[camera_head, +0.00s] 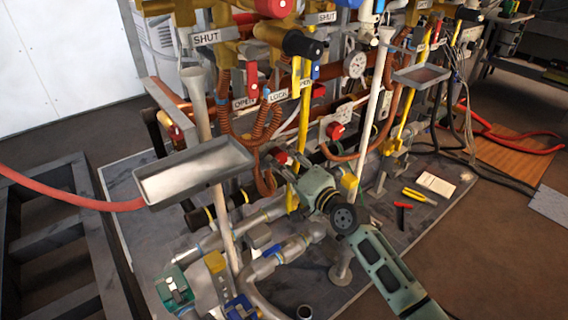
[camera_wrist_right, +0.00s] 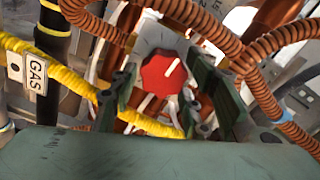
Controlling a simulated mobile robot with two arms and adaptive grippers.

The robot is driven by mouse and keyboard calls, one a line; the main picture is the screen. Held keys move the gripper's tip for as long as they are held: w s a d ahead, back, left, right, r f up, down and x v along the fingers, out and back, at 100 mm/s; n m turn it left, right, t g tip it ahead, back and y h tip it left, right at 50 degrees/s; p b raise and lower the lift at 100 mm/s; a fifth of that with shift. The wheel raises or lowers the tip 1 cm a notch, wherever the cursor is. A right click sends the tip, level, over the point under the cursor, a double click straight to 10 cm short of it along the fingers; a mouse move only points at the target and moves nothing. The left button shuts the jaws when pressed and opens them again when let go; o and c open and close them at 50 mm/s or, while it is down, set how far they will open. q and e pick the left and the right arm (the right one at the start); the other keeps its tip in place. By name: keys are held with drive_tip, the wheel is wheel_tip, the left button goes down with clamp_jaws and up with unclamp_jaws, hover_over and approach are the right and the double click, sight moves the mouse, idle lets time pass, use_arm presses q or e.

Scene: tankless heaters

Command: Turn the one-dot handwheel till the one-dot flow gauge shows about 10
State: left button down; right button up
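In the right wrist view a red handwheel (camera_wrist_right: 160,76) with a pale mark on its face sits in front of a pale plate. My right gripper (camera_wrist_right: 165,105) is open, its two dark green fingers apart on either side of the wheel in the picture; I cannot tell whether they touch it. In the head view my right gripper (camera_head: 296,163) points up-left toward a small red wheel (camera_head: 280,157). Another red wheel (camera_head: 336,130) sits on a white box. A round white gauge (camera_head: 355,65) stands higher up; its reading is too small to tell. No dot marks are legible. My left gripper is not visible.
A yellow pipe (camera_wrist_right: 60,75) with a GAS tag and orange corrugated hoses (camera_wrist_right: 270,90) crowd the wheel. A grey tray (camera_head: 195,170) stands on a pale post to the left. Yellow-handled pliers (camera_head: 415,195) lie on the base plate.

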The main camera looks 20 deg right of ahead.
drive_tip(key=shift+o, duration=1.4)
drive_tip(key=shift+d+f, duration=0.15)
drive_tip(key=shift+f, duration=0.05)
drive_tip(key=shift+r, duration=0.15)
drive_tip(key=v, duration=1.2)
